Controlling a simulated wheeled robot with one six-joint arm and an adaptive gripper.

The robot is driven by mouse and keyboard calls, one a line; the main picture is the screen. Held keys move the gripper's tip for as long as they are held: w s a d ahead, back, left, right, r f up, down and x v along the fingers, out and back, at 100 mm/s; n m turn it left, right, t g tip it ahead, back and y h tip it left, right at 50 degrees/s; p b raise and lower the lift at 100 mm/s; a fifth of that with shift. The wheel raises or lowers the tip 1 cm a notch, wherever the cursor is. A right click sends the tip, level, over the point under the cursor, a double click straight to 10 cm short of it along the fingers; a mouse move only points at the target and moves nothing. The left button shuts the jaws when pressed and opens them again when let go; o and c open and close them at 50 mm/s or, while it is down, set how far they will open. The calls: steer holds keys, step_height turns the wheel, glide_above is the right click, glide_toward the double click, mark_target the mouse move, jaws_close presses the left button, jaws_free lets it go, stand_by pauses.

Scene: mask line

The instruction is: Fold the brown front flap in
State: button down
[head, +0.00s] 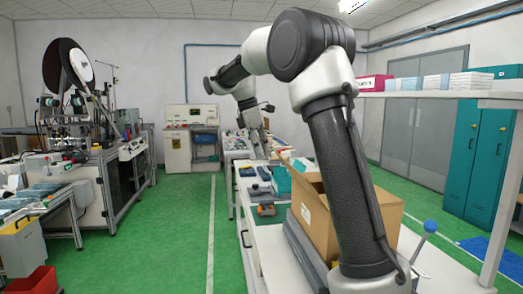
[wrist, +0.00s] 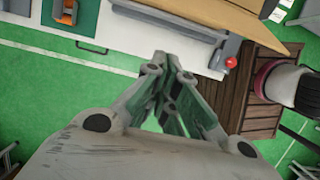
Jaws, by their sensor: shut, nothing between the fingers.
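The brown cardboard box (head: 313,208) stands open on the white table in the head view, partly hidden behind my upper arm. A flap stands out at its upper left; I cannot tell for sure which is the front flap. In the wrist view a brown cardboard panel (wrist: 232,14) of the box shows at the top right. My gripper (wrist: 174,58) is shut and empty in the wrist view, below the white table edge in the picture and apart from the cardboard.
The white table (head: 270,240) carries an orange-and-grey tool (head: 266,210) and teal items (head: 281,180). A red knob (wrist: 230,62) and a wooden slatted platform (wrist: 250,115) lie right of my gripper. Green floor is open at left. A shelf with small boxes (head: 435,94) is at right.

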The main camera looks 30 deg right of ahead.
steer(key=w+x, duration=0.1)
steer(key=x, duration=0.6)
steer(key=shift+s+d+r, duration=0.45)
steer(key=shift+d+r, duration=0.1)
steer(key=shift+d, duration=0.25)
steer(key=shift+s+d+r, duration=0.5)
steer(key=shift+d, duration=0.35)
